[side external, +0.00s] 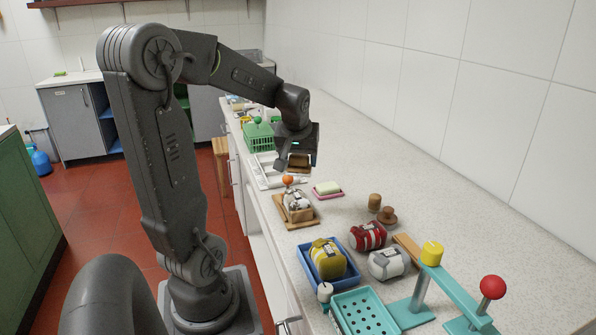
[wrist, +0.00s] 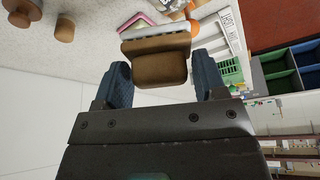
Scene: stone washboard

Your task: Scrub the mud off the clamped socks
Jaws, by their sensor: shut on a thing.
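In the side view my gripper (side external: 299,150) hangs above the counter, beyond a wooden tray (side external: 301,221). A pale bundle with dark marks (side external: 296,202) sits in that tray, with an orange knob (side external: 288,180) at its far end; it may be the clamped socks. The held thing is apart from this bundle. Mud cannot be made out clearly.
A pink soap dish (side external: 328,190) lies beside the tray. Nearer are a blue tray (side external: 341,280) with a yellow roll, red (side external: 368,235) and white rolls (side external: 388,264), wooden knobs (side external: 386,214), a teal basket (side external: 364,312) and a teal clamp stand (side external: 455,285). A green rack (side external: 258,138) stands farther back.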

